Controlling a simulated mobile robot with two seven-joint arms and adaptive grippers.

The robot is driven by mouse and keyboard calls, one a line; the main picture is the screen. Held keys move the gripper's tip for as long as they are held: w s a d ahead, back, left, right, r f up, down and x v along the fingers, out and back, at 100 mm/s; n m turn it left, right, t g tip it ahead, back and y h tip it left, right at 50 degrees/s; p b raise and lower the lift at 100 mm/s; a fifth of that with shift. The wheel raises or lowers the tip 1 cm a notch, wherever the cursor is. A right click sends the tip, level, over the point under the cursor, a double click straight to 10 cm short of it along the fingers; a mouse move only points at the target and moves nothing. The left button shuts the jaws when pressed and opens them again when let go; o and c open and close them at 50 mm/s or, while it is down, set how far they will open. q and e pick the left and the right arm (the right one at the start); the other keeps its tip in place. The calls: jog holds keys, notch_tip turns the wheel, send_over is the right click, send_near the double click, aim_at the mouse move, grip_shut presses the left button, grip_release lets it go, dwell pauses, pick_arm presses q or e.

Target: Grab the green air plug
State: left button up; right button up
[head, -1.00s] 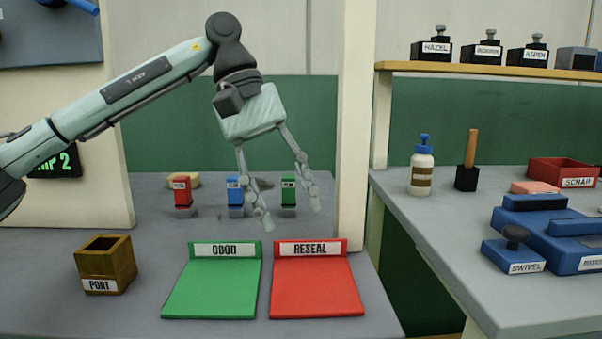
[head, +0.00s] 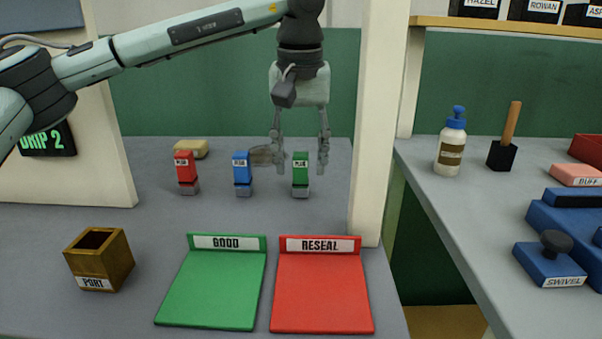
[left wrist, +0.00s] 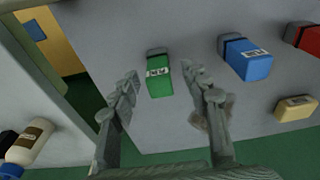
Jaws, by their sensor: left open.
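The green air plug (head: 300,170) stands upright on the grey table, with a grey lower end and a small white label. It also shows in the left wrist view (left wrist: 159,80), between the fingers. My left gripper (head: 300,168) is open, with one finger on each side of the green plug. In the left wrist view my left gripper (left wrist: 160,80) shows a gap between each finger and the plug. A blue plug (head: 241,168) and a red plug (head: 185,166) stand in a row to its left. My right gripper is in neither view.
A white post (head: 371,120) stands close to the right of the gripper. A tan block (head: 191,149) lies behind the red plug. In front are a wooden PORT box (head: 112,258), a green GOOD tray (head: 212,290) and a red RESEAL tray (head: 321,292).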

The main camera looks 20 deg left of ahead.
pick_arm(q)
jog(key=shift+f, duration=0.2)
grip_shut()
jog(key=shift+r, duration=0.1)
